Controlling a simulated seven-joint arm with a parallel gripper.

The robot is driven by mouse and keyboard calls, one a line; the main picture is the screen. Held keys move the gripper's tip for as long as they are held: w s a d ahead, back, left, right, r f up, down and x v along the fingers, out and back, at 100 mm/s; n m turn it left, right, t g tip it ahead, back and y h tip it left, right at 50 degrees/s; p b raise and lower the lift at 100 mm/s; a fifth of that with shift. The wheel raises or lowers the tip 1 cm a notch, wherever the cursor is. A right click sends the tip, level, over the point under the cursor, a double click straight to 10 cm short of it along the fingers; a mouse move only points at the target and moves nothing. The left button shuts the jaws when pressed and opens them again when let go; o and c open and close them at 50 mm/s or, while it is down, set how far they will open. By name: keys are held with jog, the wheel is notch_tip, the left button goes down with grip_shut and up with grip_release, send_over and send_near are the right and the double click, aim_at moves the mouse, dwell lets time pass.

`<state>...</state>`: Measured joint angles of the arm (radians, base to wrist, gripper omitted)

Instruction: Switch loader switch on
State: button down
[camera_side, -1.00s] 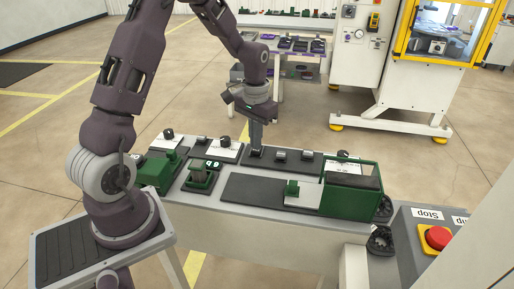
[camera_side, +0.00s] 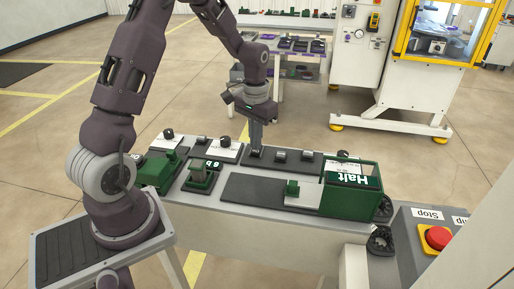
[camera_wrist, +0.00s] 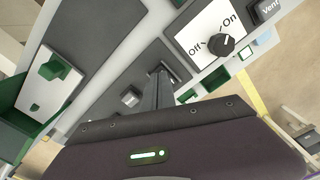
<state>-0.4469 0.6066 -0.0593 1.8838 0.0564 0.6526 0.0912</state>
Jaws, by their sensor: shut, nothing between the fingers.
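My gripper (camera_side: 256,150) points down with its fingers together at the left end of a dark strip (camera_side: 300,162) bearing small grey blocks. In the wrist view its fingertips (camera_wrist: 160,72) are at a dark slotted piece on this strip; whether they touch it I cannot tell. A rotary switch with a black knob (camera_wrist: 221,45) on a white plate marked Off and On lies just right of the fingers. It seems to be the knob (camera_side: 224,142) left of my gripper in the side view. No label reading loader is legible.
A green unit with a small digit display (camera_side: 211,165) sits at the left. A second knob (camera_side: 168,133) is farther left. A red stop button (camera_side: 438,237) is at the right.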

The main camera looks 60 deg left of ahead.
jog(key=shift+r, duration=2.95)
jog(key=s+d+r+m+t, duration=0.1)
jog(key=s+d+r+t, duration=0.1)
jog(key=s+d+r, duration=0.65)
jog(key=s+d+r+m+t, duration=0.1)
jog(key=s+d+r, duration=0.1)
jog(key=s, duration=0.5)
jog(key=s+d+r+m+t, duration=0.1)
jog(key=s+d+r+t, duration=0.1)
jog(key=s+d, duration=0.3)
jog(key=shift+s+r+t, duration=0.3)
jog(key=shift+s+r, duration=0.05)
jog(key=shift+s, duration=0.5)
